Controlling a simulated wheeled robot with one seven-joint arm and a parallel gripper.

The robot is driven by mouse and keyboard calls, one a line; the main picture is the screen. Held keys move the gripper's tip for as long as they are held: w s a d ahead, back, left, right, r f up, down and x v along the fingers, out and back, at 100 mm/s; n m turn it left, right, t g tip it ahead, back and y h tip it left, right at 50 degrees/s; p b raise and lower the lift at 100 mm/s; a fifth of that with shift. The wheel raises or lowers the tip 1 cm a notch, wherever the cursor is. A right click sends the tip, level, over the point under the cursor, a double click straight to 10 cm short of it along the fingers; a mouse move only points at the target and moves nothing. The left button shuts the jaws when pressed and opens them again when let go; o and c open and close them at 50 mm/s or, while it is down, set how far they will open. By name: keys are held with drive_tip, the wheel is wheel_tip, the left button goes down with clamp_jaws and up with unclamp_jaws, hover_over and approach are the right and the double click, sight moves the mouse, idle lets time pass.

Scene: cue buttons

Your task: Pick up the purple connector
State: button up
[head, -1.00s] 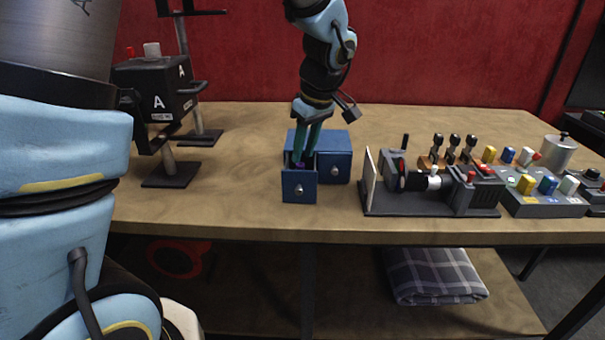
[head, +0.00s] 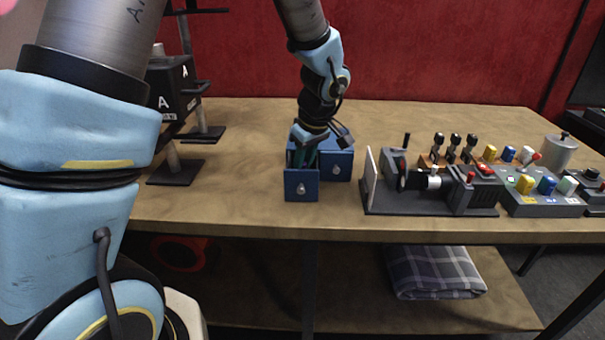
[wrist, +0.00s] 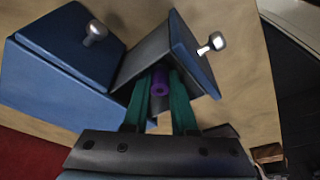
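The purple connector (wrist: 160,82) is inside the pulled-out drawer of the blue drawer unit, and it shows in the wrist view between my fingers. My gripper (wrist: 161,90) has two green fingers, one on each side of the connector. The fingers reach down into the open drawer (head: 301,184). Whether they press on the connector or stand just beside it, I cannot tell. In the head view, my gripper (head: 303,159) is partly hidden by the drawer front and my wrist, and the connector is not visible there.
A closed blue drawer (head: 338,165) is right beside the open one. A dark fixture (head: 430,190) with a pale upright panel stands to the right, then a button box (head: 545,200). A black stand marked A (head: 172,90) is at left. The table front is clear.

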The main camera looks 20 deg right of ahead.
drive_tip(key=shift+r, duration=0.1)
clamp_jaws()
wheel_tip(320, 180, up, 10)
drive_tip(key=shift+f+b, duration=0.25)
drive_tip(key=shift+b, duration=0.8)
drive_tip(key=shift+r, duration=0.2)
